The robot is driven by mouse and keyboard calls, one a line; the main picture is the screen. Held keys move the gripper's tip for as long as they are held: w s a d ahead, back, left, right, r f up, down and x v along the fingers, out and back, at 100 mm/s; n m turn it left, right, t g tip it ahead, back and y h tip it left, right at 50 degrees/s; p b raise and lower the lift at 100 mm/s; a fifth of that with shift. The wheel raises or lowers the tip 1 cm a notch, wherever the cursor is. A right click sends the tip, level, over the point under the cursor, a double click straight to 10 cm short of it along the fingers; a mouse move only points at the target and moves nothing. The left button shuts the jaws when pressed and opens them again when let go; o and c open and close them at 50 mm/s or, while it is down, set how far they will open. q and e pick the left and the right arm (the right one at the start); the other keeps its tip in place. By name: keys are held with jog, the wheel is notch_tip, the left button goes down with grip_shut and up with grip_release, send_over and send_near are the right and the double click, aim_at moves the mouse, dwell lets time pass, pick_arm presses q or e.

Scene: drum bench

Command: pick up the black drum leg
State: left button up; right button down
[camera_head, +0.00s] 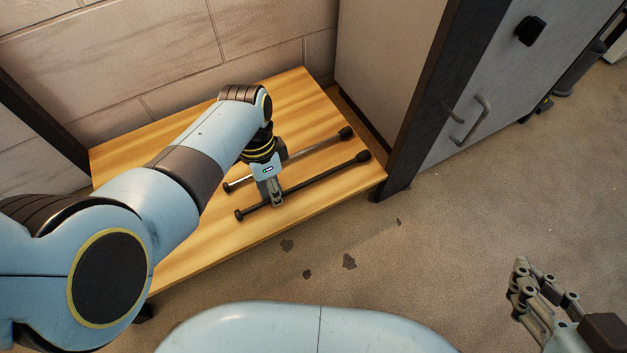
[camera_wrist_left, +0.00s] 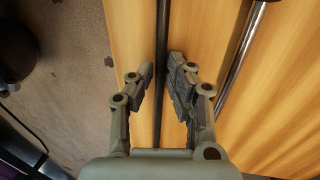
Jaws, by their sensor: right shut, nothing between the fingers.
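The black drum leg (camera_head: 325,175) lies on the wooden bench near its front edge, with dark ends. In the left wrist view the black leg (camera_wrist_left: 162,35) runs lengthwise between the fingers. My left gripper (camera_head: 276,201) points down over the leg, left of its middle. In the left wrist view the left gripper (camera_wrist_left: 160,70) is open, one finger on each side of the leg, with a narrow gap at the left finger. Whether the right finger touches it cannot be told. My right gripper (camera_head: 518,280) is shut and empty at the lower right, away from the bench.
A chrome leg (camera_head: 315,147) lies roughly parallel behind the black one and also shows in the wrist view (camera_wrist_left: 241,55). The wooden bench (camera_head: 205,238) has clear space at its front left. A grey cabinet (camera_head: 480,75) stands right of it; a brick wall is behind.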

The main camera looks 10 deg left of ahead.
pick_arm(q)
jog(key=shift+f, duration=0.25)
jog(key=shift+c, duration=0.5)
grip_shut()
jog(key=shift+r, duration=0.1)
